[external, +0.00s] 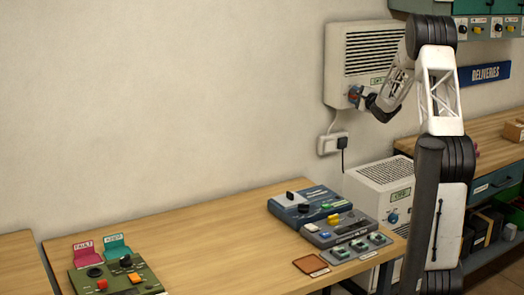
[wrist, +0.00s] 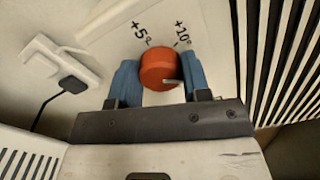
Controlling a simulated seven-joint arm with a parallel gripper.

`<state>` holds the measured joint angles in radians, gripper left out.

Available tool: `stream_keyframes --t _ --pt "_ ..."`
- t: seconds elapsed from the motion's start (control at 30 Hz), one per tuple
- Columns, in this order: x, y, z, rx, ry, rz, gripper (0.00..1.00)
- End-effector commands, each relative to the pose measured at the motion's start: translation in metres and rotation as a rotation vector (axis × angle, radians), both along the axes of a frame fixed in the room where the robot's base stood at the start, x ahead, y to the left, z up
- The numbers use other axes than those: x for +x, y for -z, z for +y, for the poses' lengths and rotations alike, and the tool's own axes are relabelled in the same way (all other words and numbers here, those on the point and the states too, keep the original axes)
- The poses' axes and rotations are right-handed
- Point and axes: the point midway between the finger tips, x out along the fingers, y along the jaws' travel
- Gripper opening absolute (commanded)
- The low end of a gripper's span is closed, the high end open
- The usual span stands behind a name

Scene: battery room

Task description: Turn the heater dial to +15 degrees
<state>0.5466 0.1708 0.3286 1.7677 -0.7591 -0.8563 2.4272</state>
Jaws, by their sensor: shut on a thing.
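The wall heater (external: 336,60) is a white louvred box on the wall. Its red dial (wrist: 158,69) sits on the white face between my two blue fingers; in the external view a bit of the dial (external: 354,95) shows at the heater's lower front. My gripper (wrist: 160,74) is shut on the dial, one finger on each side. Labels "+5°" and "+10°" show above the dial in the wrist view. A light mark on the dial points to the right, below the "+10°" label. No "+15°" label is visible; that side is partly behind my right finger.
A plug and socket (external: 333,143) are on the wall below the heater, with a cable. A second white heater (external: 371,185) with a blue dial (external: 393,218) stands lower. The wooden table (external: 190,240) holds several control boxes. A blue "DELIVERIES" sign (external: 484,73) hangs at right.

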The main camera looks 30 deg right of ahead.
Motion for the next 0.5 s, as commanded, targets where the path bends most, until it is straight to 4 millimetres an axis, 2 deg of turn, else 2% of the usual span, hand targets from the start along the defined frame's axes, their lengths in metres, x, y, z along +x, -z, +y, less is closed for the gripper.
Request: stream_keyframes --t 0.03,0.07,0.2,0.23,0.5 --pt "-0.0003 0.0 -0.0002 0.0 0.0 0.0 0.2" --pt "-0.0003 0.0 -0.0002 0.0 0.0 0.0 0.45" --pt "-0.0002 0.0 -0.0001 -0.001 0.0 0.0 0.67" --pt "-0.0002 0.0 -0.0001 -0.001 0.0 0.0 0.69" --pt "-0.0003 0.0 -0.0001 -0.001 0.0 0.0 0.69"
